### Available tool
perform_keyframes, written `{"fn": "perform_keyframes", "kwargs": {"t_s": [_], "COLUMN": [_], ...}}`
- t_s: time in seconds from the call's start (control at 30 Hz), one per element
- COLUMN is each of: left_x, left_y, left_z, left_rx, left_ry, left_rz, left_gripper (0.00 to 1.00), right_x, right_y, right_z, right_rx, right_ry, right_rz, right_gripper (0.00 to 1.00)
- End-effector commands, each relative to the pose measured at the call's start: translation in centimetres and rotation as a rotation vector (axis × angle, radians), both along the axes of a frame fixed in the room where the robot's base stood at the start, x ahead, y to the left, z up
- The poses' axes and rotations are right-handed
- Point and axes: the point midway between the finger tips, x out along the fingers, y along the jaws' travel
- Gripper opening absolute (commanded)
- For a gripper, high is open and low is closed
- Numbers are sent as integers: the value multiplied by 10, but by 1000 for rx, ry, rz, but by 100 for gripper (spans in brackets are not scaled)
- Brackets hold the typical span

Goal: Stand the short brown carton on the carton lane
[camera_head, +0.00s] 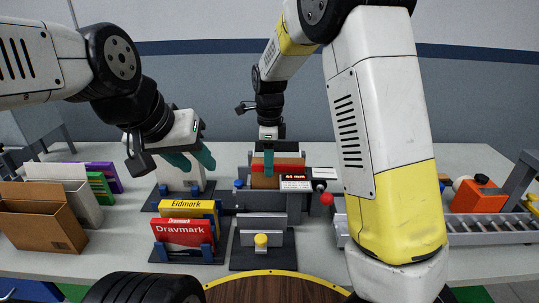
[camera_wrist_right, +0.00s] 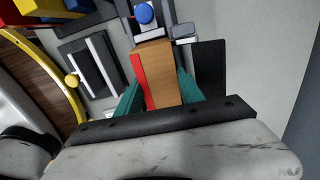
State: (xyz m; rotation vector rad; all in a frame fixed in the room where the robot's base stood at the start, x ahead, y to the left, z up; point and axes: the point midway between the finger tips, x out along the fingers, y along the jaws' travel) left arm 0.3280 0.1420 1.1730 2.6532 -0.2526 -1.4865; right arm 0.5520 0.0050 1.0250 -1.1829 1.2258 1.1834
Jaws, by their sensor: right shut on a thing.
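A brown carton with a red strip along one side (camera_wrist_right: 158,75) is between the teal fingers of my right gripper (camera_wrist_right: 160,92) in the wrist view. In the head view the carton (camera_head: 264,181) is upright at the grey device in the middle of the table, with my right gripper (camera_head: 268,162) shut on it from above. I cannot tell whether its base touches the device. My left gripper (camera_head: 191,159) is open and empty, above the table in front of a white block in a dark stand. I cannot tell for certain which surface is the carton lane.
A display (camera_head: 296,184) reading 44 mm is beside the carton. Yellow (camera_head: 185,208) and red (camera_head: 183,233) boxes stand in blue-posted holders in front. An open brown box (camera_head: 40,225) is at the left. A roller track (camera_head: 490,228) and orange device (camera_head: 479,196) are at the right.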

Motion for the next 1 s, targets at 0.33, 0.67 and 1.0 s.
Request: {"fn": "perform_keyframes", "kwargs": {"t_s": [0.33,0.67,1.0], "left_x": [0,0,0], "left_y": [0,0,0], "left_z": [0,0,0], "left_rx": [0,0,0], "left_ry": [0,0,0], "left_rz": [0,0,0], "left_gripper": [36,36,36], "right_x": [0,1,3], "right_y": [0,0,0], "right_z": [-1,-1,15], "right_rx": [0,1,4], "right_ry": [-1,-3,-11], "right_rz": [0,-1,-1], "right_gripper": [4,70,70]}}
